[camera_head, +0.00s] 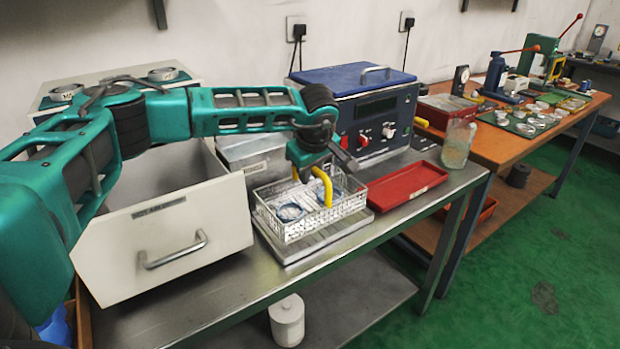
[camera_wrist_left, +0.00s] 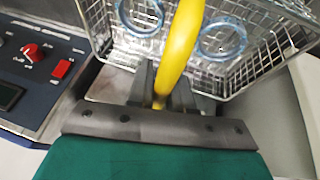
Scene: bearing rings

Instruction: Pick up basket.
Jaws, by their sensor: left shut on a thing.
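A wire basket (camera_head: 299,228) with a yellow handle (camera_head: 325,186) sits over a ribbed grey tray (camera_head: 302,247) on the steel bench. Bearing rings (camera_head: 290,212) lie inside it. My left gripper (camera_head: 323,168) is shut on the yellow handle from above. In the left wrist view the handle (camera_wrist_left: 181,50) passes between the fingers (camera_wrist_left: 163,95), with the basket (camera_wrist_left: 255,80) and two rings beyond. I cannot tell whether the basket touches the tray. My right gripper is not in view.
An open white drawer box (camera_head: 170,225) stands left of the basket. A blue machine (camera_head: 365,115) with knobs is behind, and an empty red tray (camera_head: 402,186) lies to the right. A glass jar (camera_head: 457,146) stands near the bench's far end.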

